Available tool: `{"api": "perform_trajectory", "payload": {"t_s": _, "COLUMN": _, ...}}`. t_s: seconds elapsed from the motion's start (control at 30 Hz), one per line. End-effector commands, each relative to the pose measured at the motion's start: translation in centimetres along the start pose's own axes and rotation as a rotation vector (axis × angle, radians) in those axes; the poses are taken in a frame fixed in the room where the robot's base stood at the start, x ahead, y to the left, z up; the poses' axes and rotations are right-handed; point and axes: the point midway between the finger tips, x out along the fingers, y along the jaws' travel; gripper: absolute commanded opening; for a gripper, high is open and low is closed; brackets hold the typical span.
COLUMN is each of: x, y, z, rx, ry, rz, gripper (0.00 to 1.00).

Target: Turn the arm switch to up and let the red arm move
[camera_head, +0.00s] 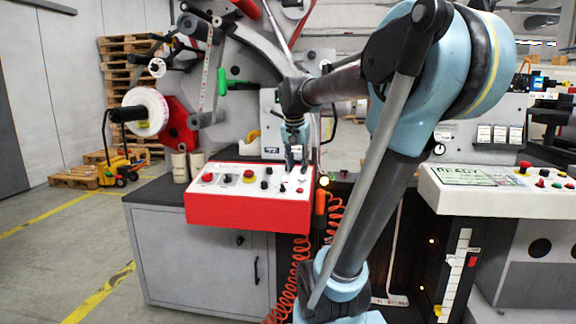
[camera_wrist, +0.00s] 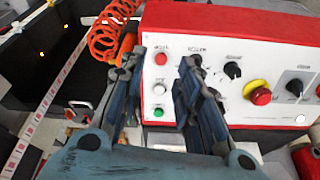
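A red control panel with a white top (camera_head: 230,192) sits on the grey cabinet. It carries red buttons, a yellow-ringed red stop button and several black knobs. My gripper (camera_head: 297,166) is over its right end, fingers pointing down. In the wrist view, my gripper (camera_wrist: 160,70) has its two fingers apart, with a red, a white and a green button (camera_wrist: 155,112) showing between them. A black knob (camera_wrist: 232,70) is right of the fingers, and another black knob (camera_wrist: 295,88) is farther right. The labels are too small to read, so I cannot tell which knob is the arm switch.
The machine behind holds a white label roll (camera_head: 148,112) and a red plate (camera_head: 180,128). An orange coiled cable (camera_head: 300,262) hangs by the cabinet's right side. A second white console (camera_head: 500,188) with a screen stands at the right.

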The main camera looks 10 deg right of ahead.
Motion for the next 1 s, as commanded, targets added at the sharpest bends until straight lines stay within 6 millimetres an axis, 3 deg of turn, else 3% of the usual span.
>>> {"api": "perform_trajectory", "payload": {"t_s": 0.03, "x": -0.8, "y": -1.3, "z": -1.9, "rx": 0.031, "ry": 0.010, "rz": 0.002, "gripper": 0.31}}
{"api": "perform_trajectory", "payload": {"t_s": 0.2, "x": -3.1, "y": -5.0, "z": -7.8, "rx": 0.156, "ry": 0.047, "rz": 0.010, "gripper": 0.31}}
{"api": "perform_trajectory", "payload": {"t_s": 0.4, "x": -4.8, "y": -8.6, "z": -12.9, "rx": 0.272, "ry": 0.083, "rz": 0.010, "gripper": 0.31}}
{"api": "perform_trajectory", "payload": {"t_s": 0.53, "x": -5.3, "y": -9.9, "z": -14.6, "rx": 0.315, "ry": 0.096, "rz": 0.009, "gripper": 0.31}}
{"api": "perform_trajectory", "payload": {"t_s": 0.73, "x": -4.9, "y": -10.5, "z": -15.4, "rx": 0.336, "ry": 0.102, "rz": 0.008, "gripper": 0.31}}
{"api": "perform_trajectory", "payload": {"t_s": 1.0, "x": -1.0, "y": -10.3, "z": -15.8, "rx": 0.335, "ry": 0.102, "rz": 0.009, "gripper": 0.31}}
